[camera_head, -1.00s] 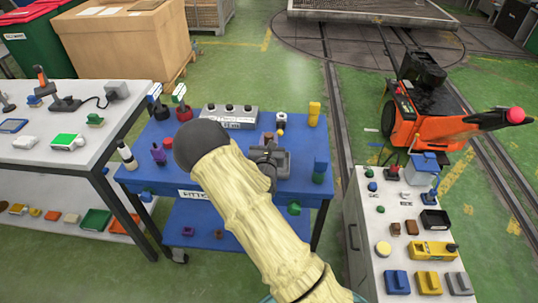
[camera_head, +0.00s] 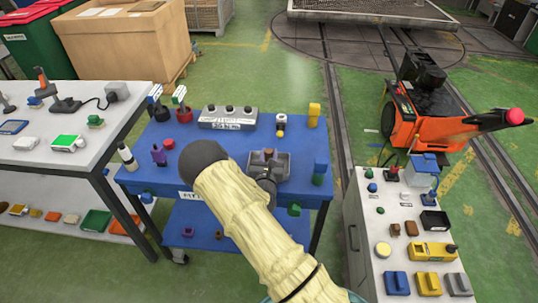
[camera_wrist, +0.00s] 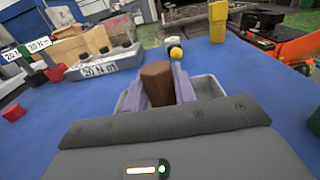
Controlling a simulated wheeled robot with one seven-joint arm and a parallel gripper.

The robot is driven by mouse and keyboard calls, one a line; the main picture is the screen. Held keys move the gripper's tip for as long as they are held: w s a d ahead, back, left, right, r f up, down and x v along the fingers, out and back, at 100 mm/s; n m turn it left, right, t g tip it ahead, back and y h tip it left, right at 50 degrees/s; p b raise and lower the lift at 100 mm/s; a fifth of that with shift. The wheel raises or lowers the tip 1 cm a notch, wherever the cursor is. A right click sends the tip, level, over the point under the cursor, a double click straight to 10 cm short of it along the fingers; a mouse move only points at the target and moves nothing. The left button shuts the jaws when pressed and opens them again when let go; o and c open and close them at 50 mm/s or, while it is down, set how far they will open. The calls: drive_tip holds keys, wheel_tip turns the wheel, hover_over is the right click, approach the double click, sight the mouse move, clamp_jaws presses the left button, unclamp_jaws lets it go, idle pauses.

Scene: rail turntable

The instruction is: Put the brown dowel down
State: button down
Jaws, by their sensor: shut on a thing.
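The brown dowel (camera_wrist: 157,84) stands upright between the two pale purple fingers of my gripper (camera_wrist: 159,90) in the wrist view. My gripper is shut on it. In the head view the dowel (camera_head: 268,154) shows as a small brown patch just beyond my gripper (camera_head: 267,163), over the blue table (camera_head: 225,150). A grey open tray (camera_head: 284,167) lies at the same spot. Its walls show on both sides of the fingers in the wrist view (camera_wrist: 208,87). The dowel's lower end is hidden, so I cannot tell whether it touches the tray floor.
A grey block with knobs (camera_head: 228,118) stands behind on the blue table. A white-and-yellow piece (camera_head: 281,124) stands beyond the tray. A red piece (camera_head: 168,143) and bottles are at left.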

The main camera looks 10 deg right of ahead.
drive_tip(key=shift+f, duration=0.15)
drive_tip(key=c, duration=1.1)
unclamp_jaws()
drive_tip(key=shift+r, duration=0.25)
drive_tip(key=shift+s+a+f, duration=0.1)
drive_tip(key=shift+s+f, duration=0.05)
drive_tip(key=shift+s, duration=0.15)
drive_tip(key=b+v, duration=0.2)
drive_tip(key=v, duration=0.9)
drive_tip(key=shift+s, duration=0.15)
